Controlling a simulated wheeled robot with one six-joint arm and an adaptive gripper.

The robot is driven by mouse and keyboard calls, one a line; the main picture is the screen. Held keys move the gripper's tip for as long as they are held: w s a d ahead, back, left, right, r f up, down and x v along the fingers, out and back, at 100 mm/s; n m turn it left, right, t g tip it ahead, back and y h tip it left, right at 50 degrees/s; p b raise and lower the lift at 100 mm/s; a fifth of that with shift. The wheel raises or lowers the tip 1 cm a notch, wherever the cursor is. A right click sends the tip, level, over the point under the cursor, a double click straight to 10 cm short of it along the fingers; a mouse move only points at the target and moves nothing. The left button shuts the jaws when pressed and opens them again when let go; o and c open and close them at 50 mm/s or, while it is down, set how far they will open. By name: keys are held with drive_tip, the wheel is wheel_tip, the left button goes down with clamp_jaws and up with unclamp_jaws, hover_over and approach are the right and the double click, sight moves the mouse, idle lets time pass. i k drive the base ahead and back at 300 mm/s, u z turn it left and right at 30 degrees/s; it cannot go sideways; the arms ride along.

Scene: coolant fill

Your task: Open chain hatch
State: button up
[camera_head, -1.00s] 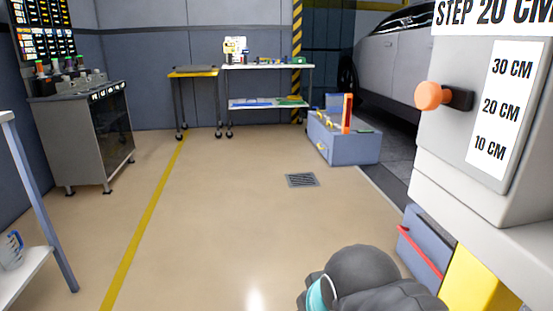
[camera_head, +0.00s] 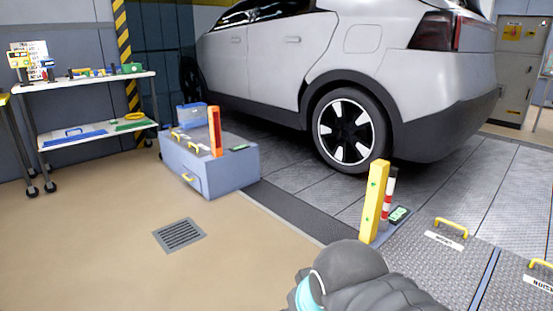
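Two metal floor hatches show at the lower right. The nearer-to-centre hatch (camera_head: 432,268) is a tread-plate panel, shut flush with the floor, with a yellow handle (camera_head: 451,227) and a small white label (camera_head: 444,240) too small to read surely. The second hatch (camera_head: 515,292) lies to its right, cut by the frame edge, with its own yellow handle (camera_head: 541,266) and a partly cut label. A blue strip runs between them. My dark arm link with a teal band is at the bottom centre; my gripper is not in view.
A yellow post (camera_head: 374,202) with a red-white post beside it stands left of the hatches. A grey car (camera_head: 340,60) stands behind. A blue-grey box (camera_head: 215,170), floor drain (camera_head: 180,235) and shelf cart (camera_head: 85,90) are left. The beige floor in front is clear.

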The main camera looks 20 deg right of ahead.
sight(449, 264)
drive_tip(key=z, duration=1)
drive_tip(key=i, duration=1.35)
drive_tip(key=z, duration=0.85)
drive_tip(key=i, duration=0.2)
drive_tip(key=z, duration=0.35)
